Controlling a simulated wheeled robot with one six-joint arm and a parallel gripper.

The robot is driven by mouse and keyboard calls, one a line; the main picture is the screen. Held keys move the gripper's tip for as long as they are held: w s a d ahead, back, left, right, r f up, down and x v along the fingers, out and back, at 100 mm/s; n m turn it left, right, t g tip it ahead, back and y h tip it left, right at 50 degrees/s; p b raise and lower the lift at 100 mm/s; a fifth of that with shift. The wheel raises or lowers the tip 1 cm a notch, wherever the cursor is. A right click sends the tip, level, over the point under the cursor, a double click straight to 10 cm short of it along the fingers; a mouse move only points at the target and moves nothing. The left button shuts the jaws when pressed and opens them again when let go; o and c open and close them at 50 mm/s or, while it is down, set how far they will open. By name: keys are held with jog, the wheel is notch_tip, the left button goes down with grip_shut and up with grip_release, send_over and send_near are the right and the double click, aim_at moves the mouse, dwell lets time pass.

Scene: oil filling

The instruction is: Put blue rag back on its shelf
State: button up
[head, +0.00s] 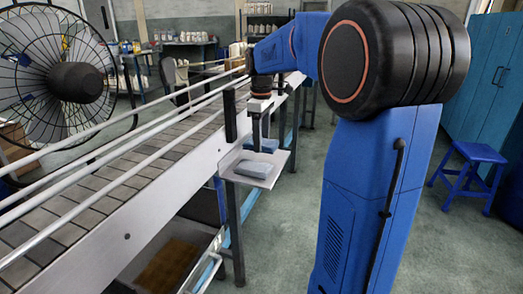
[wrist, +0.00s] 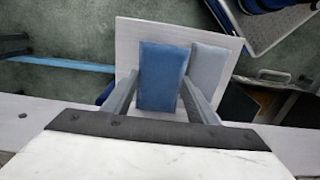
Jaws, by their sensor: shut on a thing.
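The blue rag (wrist: 162,72) is a folded block between the two fingers of my gripper (wrist: 161,84), seen in the wrist view. My gripper is shut on it. The rag is over the small white shelf (wrist: 126,42), at or just above its surface; I cannot tell if it touches. In the head view my gripper (head: 258,142) points down over the same shelf (head: 262,182), which juts from the conveyor's side.
A grey rag (wrist: 208,68) lies on the shelf right beside the blue one; a greyish rag (head: 252,170) shows in the head view. The conveyor (head: 120,185) with rails runs along the left. A fan (head: 70,80) stands far left, a blue stool (head: 468,165) right.

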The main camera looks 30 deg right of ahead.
jog(key=shift+f, duration=2.1)
jog(key=shift+f, duration=0.15)
jog(key=o, duration=0.7)
jog(key=shift+o, duration=0.2)
notch_tip(320, 180, up, 12)
jog(key=shift+r, duration=0.15)
